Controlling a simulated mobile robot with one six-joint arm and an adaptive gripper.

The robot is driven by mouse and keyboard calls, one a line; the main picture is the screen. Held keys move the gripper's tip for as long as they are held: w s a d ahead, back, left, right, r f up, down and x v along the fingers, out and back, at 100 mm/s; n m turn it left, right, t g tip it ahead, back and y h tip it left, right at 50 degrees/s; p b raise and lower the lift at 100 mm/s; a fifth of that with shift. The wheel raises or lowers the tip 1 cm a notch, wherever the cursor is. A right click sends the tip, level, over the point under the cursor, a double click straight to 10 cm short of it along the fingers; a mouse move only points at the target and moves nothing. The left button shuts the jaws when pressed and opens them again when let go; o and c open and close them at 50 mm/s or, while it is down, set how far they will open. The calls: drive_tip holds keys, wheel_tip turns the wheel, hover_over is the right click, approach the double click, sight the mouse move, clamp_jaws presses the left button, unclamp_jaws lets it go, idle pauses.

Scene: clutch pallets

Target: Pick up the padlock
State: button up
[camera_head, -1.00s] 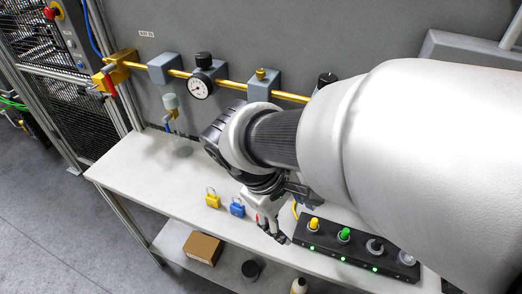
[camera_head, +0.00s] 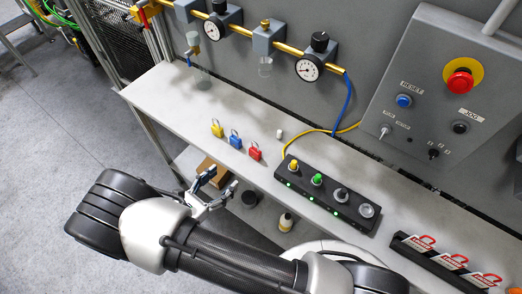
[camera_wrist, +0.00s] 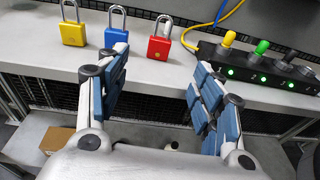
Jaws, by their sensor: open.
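Three padlocks stand in a row on the light bench top: a yellow padlock (camera_head: 217,129), a blue padlock (camera_head: 235,141) and a red padlock (camera_head: 255,152). In the wrist view the yellow padlock (camera_wrist: 73,33) is at left, the blue padlock (camera_wrist: 116,36) beside it, and the red padlock (camera_wrist: 159,46) is near the middle, shackles up. My gripper (camera_head: 216,186) is open and empty in front of the bench's front edge. In the wrist view its fingers (camera_wrist: 158,92) are spread wide, with the red padlock beyond the gap between them. The left finger partly overlaps the blue padlock's lower edge.
A black box with colored knobs and green lights (camera_head: 328,189) sits right of the padlocks. A small white cylinder (camera_head: 280,134) stands behind them. A cardboard box (camera_head: 212,171) and a bottle (camera_head: 286,222) are on the lower shelf. Gauges and a control panel (camera_head: 440,95) are behind.

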approach(253, 153)
drive_tip(key=shift+n+t, duration=0.3)
drive_tip(key=x, duration=0.5)
drive_tip(key=shift+w+f+b, duration=0.25)
drive_tip(key=shift+w+b, duration=0.05)
drive_tip(key=shift+w, duration=0.15)
drive_tip(key=x, duration=0.5)
drive_tip(key=shift+s+d, duration=0.15)
drive_tip(key=shift+d, duration=0.25)
drive_tip(key=shift+c, duration=0.3)
drive_tip(key=c, duration=1.2)
drive_tip(key=shift+o, duration=0.2)
